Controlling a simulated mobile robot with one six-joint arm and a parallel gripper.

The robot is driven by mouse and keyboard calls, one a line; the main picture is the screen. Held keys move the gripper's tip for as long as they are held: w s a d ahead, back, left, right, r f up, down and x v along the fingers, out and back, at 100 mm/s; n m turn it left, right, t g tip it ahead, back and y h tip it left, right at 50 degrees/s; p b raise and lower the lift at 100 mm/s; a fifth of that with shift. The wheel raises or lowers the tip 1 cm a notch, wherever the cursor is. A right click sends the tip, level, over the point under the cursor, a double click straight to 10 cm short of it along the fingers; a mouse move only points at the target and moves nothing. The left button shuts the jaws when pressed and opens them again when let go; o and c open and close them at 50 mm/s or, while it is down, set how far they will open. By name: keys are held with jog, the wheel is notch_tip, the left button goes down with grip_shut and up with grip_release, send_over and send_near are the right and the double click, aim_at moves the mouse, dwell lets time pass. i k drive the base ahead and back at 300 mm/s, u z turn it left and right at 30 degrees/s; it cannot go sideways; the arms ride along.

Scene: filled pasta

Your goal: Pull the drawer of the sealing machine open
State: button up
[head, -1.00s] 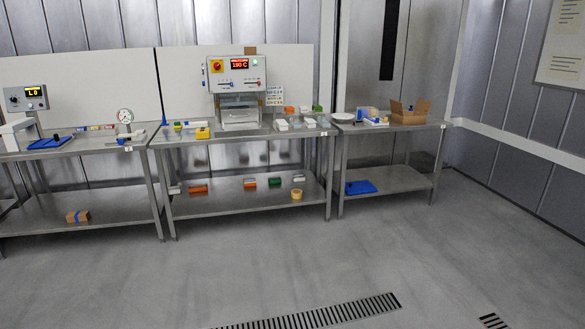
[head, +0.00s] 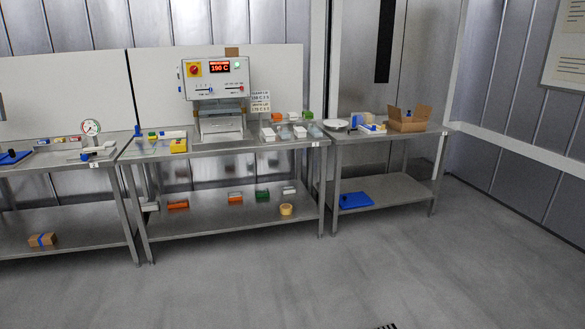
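The sealing machine (head: 216,78) stands at the back of the middle steel table in the head view. Its white control box has a red and yellow switch and a red display reading 190 C. Below the box is the silver drawer (head: 221,128), low at the machine's front. The drawer looks pushed in, but its handle is too small to make out. My gripper and arm are not in view.
An open cardboard box (head: 407,124) is on the right table. The grey floor in front is clear, with a drain edge at the bottom.

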aim_at(225, 123)
jog(key=u, duration=0.1)
jog(key=i, duration=1.6)
jog(key=u, duration=0.45)
jog(key=i, duration=0.8)
jog(key=u, duration=0.6)
jog(key=i, duration=0.8)
jog(key=u, duration=0.55)
jog(key=i, duration=0.65)
jog(key=u, duration=0.25)
